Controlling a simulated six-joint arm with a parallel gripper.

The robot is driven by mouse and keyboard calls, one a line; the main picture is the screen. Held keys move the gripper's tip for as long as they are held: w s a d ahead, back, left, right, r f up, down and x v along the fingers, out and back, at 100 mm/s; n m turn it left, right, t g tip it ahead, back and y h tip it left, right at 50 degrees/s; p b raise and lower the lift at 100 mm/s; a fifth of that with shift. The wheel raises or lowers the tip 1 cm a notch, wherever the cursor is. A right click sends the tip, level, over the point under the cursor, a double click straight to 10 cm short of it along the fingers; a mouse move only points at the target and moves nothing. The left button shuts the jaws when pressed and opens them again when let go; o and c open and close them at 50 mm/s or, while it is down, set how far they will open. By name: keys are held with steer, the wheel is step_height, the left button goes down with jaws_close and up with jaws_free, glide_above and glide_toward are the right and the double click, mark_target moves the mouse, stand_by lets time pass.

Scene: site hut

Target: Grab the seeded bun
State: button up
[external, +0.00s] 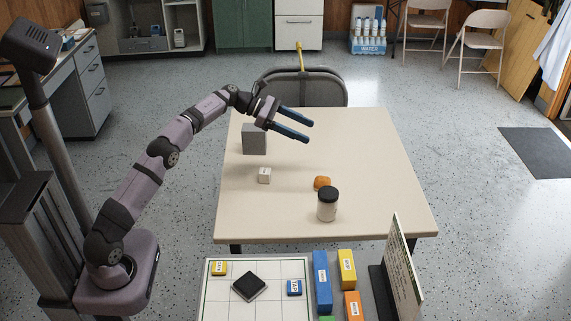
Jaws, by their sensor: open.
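The bun (322,183) is a small orange-brown lump on the beige table, right of the middle. Seeds on it are too small to make out. A jar stands just in front of it and is close to its lower edge. My gripper (308,131) is open and empty, with its two blue fingers pointing right. It is above the far part of the table, behind the bun in the picture and apart from it.
A jar (327,209) with a dark lid stands by the bun. A grey block (254,139) and a small white cube (264,175) are on the left of the table (390,200). The table's right side is clear. A chair (302,85) stands behind it.

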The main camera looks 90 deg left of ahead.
glide_toward(318, 178)
steer(key=x, duration=0.3)
steer(key=shift+w+a, duration=0.2)
steer(key=shift+a, duration=0.15)
steer(key=shift+x, duration=1.1)
steer(key=w+f, duration=0.1)
steer(key=w+d, duration=0.1)
steer(key=shift+w+d+f, duration=0.2)
steer(key=shift+w+f, duration=0.05)
steer(key=shift+f, duration=0.15)
steer(key=shift+x, duration=0.95)
steer(key=c, duration=1.4)
steer(key=shift+r, duration=0.1)
steer(key=shift+r, duration=0.1)
step_height(318, 178, up, 10)
steer(key=shift+f+p, duration=0.1)
steer(key=shift+p, duration=0.5)
